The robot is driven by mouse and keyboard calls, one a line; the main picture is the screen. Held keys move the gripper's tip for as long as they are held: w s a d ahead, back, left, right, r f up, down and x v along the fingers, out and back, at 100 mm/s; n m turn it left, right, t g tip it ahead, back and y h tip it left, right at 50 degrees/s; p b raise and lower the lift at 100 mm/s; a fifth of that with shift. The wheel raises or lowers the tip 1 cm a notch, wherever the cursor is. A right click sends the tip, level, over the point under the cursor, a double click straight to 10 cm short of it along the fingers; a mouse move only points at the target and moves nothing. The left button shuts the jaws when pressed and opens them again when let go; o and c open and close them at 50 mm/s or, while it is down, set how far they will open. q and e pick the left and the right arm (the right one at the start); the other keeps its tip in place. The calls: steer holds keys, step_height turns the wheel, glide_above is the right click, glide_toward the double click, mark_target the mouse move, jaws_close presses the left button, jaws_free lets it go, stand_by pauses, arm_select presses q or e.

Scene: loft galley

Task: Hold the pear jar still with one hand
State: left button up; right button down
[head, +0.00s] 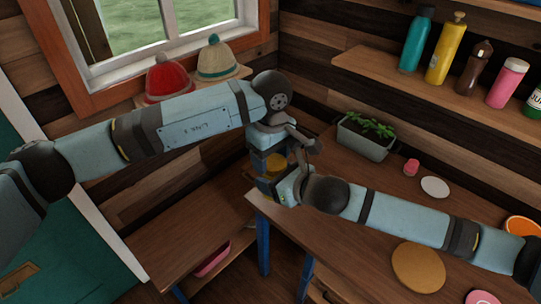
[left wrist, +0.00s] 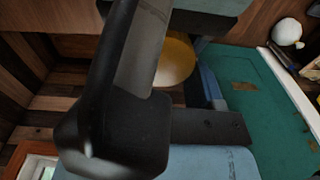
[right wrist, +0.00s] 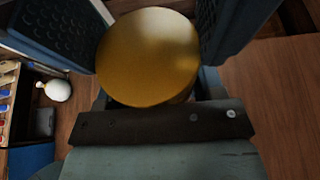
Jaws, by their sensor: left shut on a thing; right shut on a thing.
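The pear jar (head: 275,163) shows only in part in the head view, as a golden patch between my two grippers near the table's corner. In the right wrist view its round golden end (right wrist: 150,57) sits between the dark ridged fingers. My right gripper (head: 283,180) is shut on it. My left gripper (head: 266,152) reaches in from above and behind and is also shut on the jar. In the left wrist view a golden round part of the jar (left wrist: 175,63) is partly hidden by a dark arm link. Which part each gripper holds is hard to tell.
The wooden table (head: 350,225) carries a planter (head: 363,140), a pink cup (head: 411,167), a white disc (head: 435,187) and a round tan board (head: 418,267). A lower bench (head: 165,235) stands at left. Bottles line the wall shelf (head: 450,85). Two knitted hats stand under the window.

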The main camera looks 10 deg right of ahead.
arm_select(q)
steer(key=o, duration=0.9)
steer(key=shift+r, duration=2.3)
steer(key=shift+o, duration=0.2)
